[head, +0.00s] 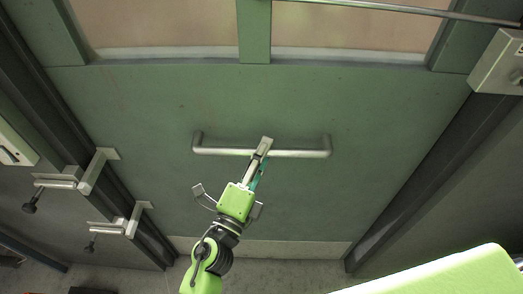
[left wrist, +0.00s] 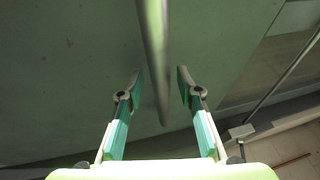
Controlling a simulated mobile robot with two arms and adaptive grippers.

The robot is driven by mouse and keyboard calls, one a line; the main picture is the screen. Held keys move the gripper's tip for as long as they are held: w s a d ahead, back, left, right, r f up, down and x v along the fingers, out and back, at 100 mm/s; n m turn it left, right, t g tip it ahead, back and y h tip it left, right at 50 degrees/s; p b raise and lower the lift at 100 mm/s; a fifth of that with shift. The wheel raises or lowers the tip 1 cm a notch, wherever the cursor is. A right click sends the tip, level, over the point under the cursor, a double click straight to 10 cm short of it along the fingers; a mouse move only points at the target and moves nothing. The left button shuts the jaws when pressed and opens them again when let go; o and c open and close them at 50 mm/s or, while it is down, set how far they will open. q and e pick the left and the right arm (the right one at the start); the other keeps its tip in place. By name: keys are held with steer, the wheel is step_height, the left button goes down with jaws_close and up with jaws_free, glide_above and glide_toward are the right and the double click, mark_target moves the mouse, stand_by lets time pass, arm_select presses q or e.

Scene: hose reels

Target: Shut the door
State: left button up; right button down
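A large green door (head: 150,110) with window panes in its upper part fills the middle of the head view. A horizontal metal handle bar (head: 300,153) is fixed across it. My left gripper (head: 262,150) is at the middle of this bar. In the left wrist view the handle bar (left wrist: 153,45) runs between the two open fingers of my left gripper (left wrist: 162,88), with a gap visible on each side. Whether the door sits fully flush in its frame cannot be told. My right gripper does not show.
Dark frame posts (head: 410,195) stand on both sides of the door. Metal brackets (head: 95,172) with dark knobs stick out at the left. A grey box (head: 497,65) is at the upper right. Grey floor (head: 270,275) shows below the door.

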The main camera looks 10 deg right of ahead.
arm_select(q)
steer(key=shift+s+r, duration=0.1)
steer(key=shift+s, duration=0.05)
steer(key=shift+s+a+f, duration=0.1)
steer(key=shift+a+f, duration=0.1)
steer(key=shift+a, duration=0.1)
steer(key=v, duration=1.1)
steer(key=shift+s, duration=0.3)
